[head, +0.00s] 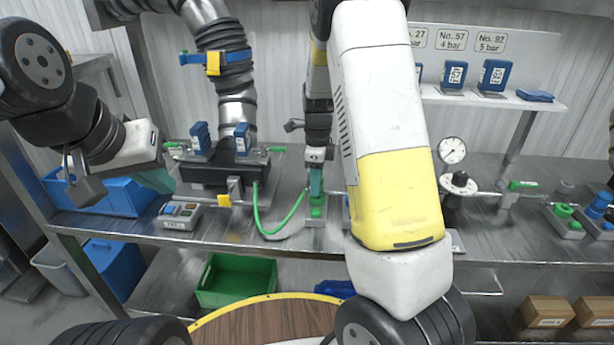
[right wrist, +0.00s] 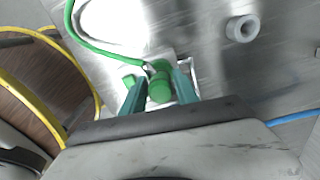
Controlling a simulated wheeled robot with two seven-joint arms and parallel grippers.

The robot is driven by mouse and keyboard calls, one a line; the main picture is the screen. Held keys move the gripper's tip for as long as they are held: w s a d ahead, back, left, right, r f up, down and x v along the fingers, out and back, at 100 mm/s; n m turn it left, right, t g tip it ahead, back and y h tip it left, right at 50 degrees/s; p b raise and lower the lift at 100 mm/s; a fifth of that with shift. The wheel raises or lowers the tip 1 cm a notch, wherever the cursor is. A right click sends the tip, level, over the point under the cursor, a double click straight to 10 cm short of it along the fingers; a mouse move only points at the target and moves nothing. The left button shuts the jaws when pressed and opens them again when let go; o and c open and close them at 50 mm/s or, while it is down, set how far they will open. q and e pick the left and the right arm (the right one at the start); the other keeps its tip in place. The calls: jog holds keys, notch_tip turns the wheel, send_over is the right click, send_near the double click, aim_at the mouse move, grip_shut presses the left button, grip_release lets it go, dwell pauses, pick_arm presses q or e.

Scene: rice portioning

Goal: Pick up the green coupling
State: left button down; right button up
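The green coupling (right wrist: 160,88) is a small ribbed green cylinder in the right wrist view, with a green hose (right wrist: 93,47) running up to it. My right gripper (right wrist: 160,82) has its two teal fingers apart, one on each side of the coupling. I cannot tell whether they press on it. In the head view my right gripper (head: 316,182) points down over a small plate with green parts (head: 317,211) at the bench's front. My left gripper (head: 158,180) is at the left, well away from the coupling. Its teal fingertips show, but not the gap between them.
A black manifold (head: 212,177) with blue tags and a small grey device (head: 180,215) stand left of the coupling. A pressure gauge (head: 452,150) and valve are to the right. A green crate (head: 236,281) is below the bench. A grey ring (right wrist: 242,28) lies nearby.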

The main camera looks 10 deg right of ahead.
grip_shut()
jog(key=shift+r, duration=0.15)
